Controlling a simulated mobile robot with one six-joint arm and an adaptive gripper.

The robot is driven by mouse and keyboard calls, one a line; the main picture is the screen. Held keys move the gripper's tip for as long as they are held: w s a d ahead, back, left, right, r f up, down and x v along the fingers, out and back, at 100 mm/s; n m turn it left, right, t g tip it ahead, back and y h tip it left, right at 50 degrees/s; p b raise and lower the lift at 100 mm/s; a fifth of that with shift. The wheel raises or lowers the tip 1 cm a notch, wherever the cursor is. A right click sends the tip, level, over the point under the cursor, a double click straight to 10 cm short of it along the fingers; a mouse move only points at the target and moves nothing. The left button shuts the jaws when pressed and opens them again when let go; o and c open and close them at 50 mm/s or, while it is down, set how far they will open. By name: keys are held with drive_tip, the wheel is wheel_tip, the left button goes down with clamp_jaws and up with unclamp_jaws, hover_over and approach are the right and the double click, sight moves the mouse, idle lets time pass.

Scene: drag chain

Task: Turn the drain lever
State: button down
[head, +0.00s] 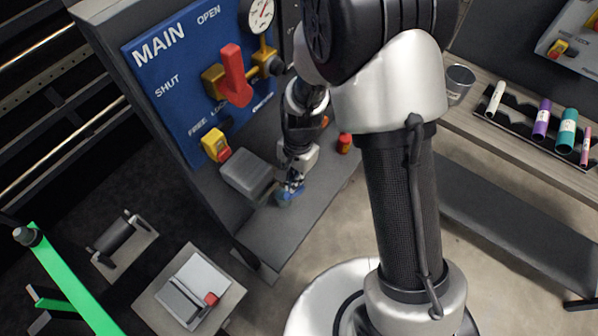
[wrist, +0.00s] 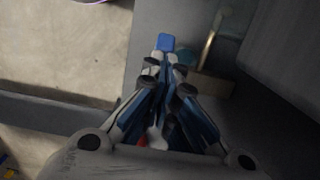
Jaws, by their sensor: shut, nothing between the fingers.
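My gripper (head: 291,187) is low in front of the grey cabinet, over its lower ledge. Its fingers are shut with nothing between them, as the wrist view (wrist: 164,65) also shows. A small blue piece (wrist: 166,42), which looks like the drain lever's end, shows just past the fingertips in the wrist view. I cannot tell whether they touch. A brass rod or pipe (wrist: 209,48) lies right of it. In the head view my gripper mostly hides this spot, and the lever's angle cannot be told.
The blue MAIN panel (head: 178,98) carries a red lever (head: 234,77) and a gauge (head: 261,14). A yellow-and-red switch (head: 215,145) and a grey box (head: 247,173) sit below it. A red-topped object (head: 344,143) stands right of my gripper.

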drive_tip(key=shift+s+a+f, duration=0.3)
drive_tip(key=shift+s+a, duration=0.25)
drive_tip(key=shift+s, duration=0.15)
idle(0.4)
wheel_tip(320, 180, up, 12)
drive_tip(key=w, duration=0.1)
drive_tip(key=shift+d, duration=0.4)
idle(0.4)
drive_tip(key=s+d+r+n+t, duration=0.2)
drive_tip(key=s+d+r, duration=0.15)
drive_tip(key=r, duration=0.35)
drive_tip(key=s+d+r+n+t, duration=0.1)
drive_tip(key=s+d+r+n, duration=0.1)
drive_tip(key=d+r, duration=0.4)
drive_tip(key=s+d+r+n+t, duration=0.2)
drive_tip(key=s+d+r+n, duration=0.1)
drive_tip(key=s, duration=0.6)
wheel_tip(320, 180, up, 2)
drive_tip(key=shift+s+d+r+n+t+h, duration=0.1)
drive_tip(key=shift+s+d+n+t+h, duration=0.25)
drive_tip(key=shift+d, duration=0.5)
